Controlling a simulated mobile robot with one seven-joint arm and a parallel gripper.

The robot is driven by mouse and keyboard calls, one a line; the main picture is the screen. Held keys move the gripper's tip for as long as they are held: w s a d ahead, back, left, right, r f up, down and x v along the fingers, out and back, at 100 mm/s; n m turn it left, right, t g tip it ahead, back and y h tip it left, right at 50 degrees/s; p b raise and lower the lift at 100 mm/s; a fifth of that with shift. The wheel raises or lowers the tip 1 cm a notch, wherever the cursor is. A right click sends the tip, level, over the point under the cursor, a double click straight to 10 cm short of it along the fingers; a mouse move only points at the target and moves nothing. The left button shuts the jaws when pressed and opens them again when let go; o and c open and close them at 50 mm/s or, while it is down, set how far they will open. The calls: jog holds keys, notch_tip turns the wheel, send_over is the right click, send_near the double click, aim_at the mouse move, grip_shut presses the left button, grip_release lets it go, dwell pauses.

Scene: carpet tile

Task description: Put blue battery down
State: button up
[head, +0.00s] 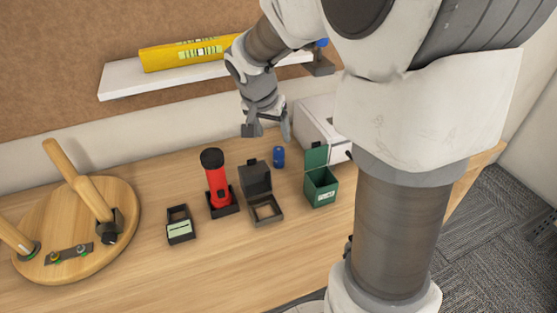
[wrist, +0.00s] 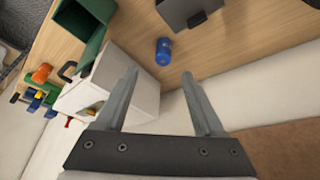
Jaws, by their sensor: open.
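The blue battery (head: 279,157) stands on the wooden table, between the dark open-lidded box and the green box. It also shows in the wrist view (wrist: 163,52), beyond the fingertips and apart from them. My gripper (head: 266,132) is open and empty, above and a little behind the battery. In the wrist view its two fingers (wrist: 160,73) are spread with nothing between them.
A dark box with raised lid (head: 265,213), a green box (head: 321,188), a red flashlight (head: 218,183) in a holder and a small black tray (head: 180,226) stand nearby. A white box (head: 317,127) is behind. A shelf (head: 120,83) holds a yellow level (head: 185,54).

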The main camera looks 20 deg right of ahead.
jog(key=s+a+r+n+t+y, duration=0.1)
jog(key=s+a+r+n, duration=0.15)
jog(key=s, duration=0.45)
jog(key=s+a+r+n+y, duration=0.1)
jog(key=s+a+r+n, duration=0.15)
jog(key=s, duration=0.55)
jog(key=s+a+r+n+t+y, duration=0.1)
jog(key=s+a+r+n, duration=0.15)
jog(key=s, duration=0.45)
notch_tip(320, 180, up, 7)
jog(key=p, duration=0.7)
jog(key=shift+d+r+n, duration=0.15)
jog(key=shift+d+n, duration=0.2)
jog(key=shift+n, duration=0.1)
jog(key=shift+s, duration=0.1)
jog(key=c, duration=0.3)
jog(key=shift+d, duration=0.1)
jog(key=shift+d, duration=0.1)
